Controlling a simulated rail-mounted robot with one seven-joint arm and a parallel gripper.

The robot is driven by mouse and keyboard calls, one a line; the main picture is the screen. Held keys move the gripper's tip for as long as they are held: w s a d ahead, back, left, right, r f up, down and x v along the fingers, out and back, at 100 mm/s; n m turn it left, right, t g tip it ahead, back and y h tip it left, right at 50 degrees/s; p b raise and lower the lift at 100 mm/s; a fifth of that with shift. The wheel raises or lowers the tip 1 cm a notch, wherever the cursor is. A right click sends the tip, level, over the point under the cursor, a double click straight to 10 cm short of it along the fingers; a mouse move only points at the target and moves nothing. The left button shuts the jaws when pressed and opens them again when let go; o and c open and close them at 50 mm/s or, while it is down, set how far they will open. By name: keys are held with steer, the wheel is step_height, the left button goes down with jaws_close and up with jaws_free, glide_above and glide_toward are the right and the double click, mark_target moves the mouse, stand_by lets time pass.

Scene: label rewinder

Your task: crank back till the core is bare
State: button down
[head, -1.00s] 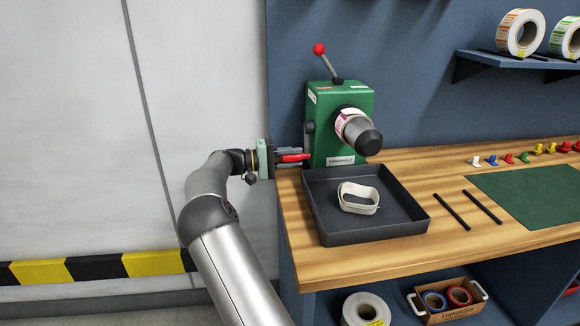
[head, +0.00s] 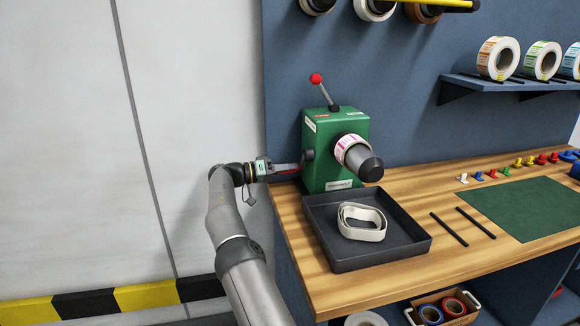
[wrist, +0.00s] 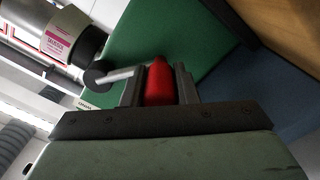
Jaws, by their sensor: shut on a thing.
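The green rewinder (head: 330,150) stands at the back left of the bench. A label roll (head: 350,149) with white and pink labels sits on its grey spindle (head: 363,162); it also shows in the wrist view (wrist: 62,32). Labels still cover the core there. My gripper (wrist: 160,85) is shut on the red crank handle (wrist: 158,82) at the machine's left side. The crank arm (wrist: 125,73) runs from the handle to a dark hub (wrist: 97,76). A loop of pale label strip (head: 362,222) lies in the black tray (head: 330,255) below the spindle.
A lever with a red knob (head: 316,79) rises from the machine's top. Two black rods (head: 449,229) and a green mat (head: 530,207) lie to the tray's right. Label rolls (head: 498,58) stand on a shelf. Small coloured pieces (head: 493,174) line the bench back.

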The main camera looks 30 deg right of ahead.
steer(key=shift+w+d+r+m+p, duration=0.1)
steer(key=shift+w+r+m+p, duration=0.3)
steer(key=shift+p, duration=0.3)
steer(key=c, duration=1.1)
jaws_free()
